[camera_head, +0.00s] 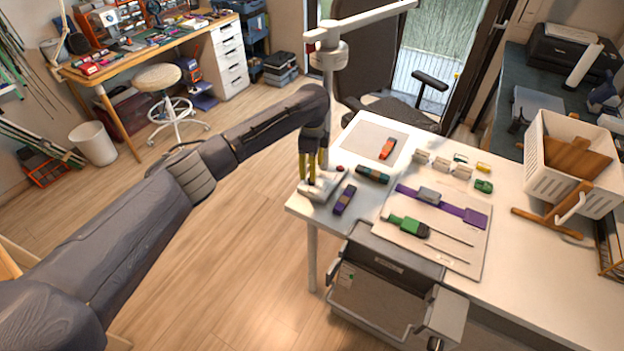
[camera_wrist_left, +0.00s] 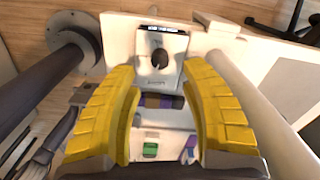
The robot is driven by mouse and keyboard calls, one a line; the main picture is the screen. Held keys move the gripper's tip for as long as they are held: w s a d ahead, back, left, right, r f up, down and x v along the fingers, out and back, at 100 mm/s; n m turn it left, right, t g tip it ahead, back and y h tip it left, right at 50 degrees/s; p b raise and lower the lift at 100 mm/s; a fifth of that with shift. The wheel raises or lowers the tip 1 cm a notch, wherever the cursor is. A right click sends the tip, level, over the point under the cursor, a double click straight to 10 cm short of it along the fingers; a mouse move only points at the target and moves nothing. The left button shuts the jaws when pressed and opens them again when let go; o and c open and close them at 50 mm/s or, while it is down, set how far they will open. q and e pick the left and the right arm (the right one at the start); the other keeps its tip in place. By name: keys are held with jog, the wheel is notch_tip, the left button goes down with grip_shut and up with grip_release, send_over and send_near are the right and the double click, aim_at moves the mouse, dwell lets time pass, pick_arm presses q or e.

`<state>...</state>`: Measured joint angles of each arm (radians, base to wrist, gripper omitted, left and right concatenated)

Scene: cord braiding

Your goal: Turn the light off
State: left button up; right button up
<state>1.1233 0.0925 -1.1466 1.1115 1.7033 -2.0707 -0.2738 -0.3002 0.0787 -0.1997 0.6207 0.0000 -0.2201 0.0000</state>
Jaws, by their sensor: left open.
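A white lamp post (camera_head: 329,75) with a long white arm across its top stands at the far left corner of the white table. A small white box with a dark round knob (camera_wrist_left: 159,58) shows in the left wrist view, between and beyond my yellow fingers. My left gripper (camera_head: 313,178) points down over the table's left corner, just above a white unit (camera_head: 318,190). It also shows in the left wrist view (camera_wrist_left: 161,72), with its fingers apart and nothing between them. I cannot tell whether a finger touches the knob. My right gripper is out of view.
The table (camera_head: 510,255) holds a purple-black cord bundle (camera_head: 344,200), a dark green one (camera_head: 373,175), an orange tool (camera_head: 388,148) and a board with a green-handled tool (camera_head: 408,226). A white crate (camera_head: 560,180) stands at the right. An open bin (camera_head: 370,300) hangs in front.

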pick_arm(q)
jog(key=shift+f, duration=2.75)
jog(key=shift+c, duration=0.3)
grip_shut()
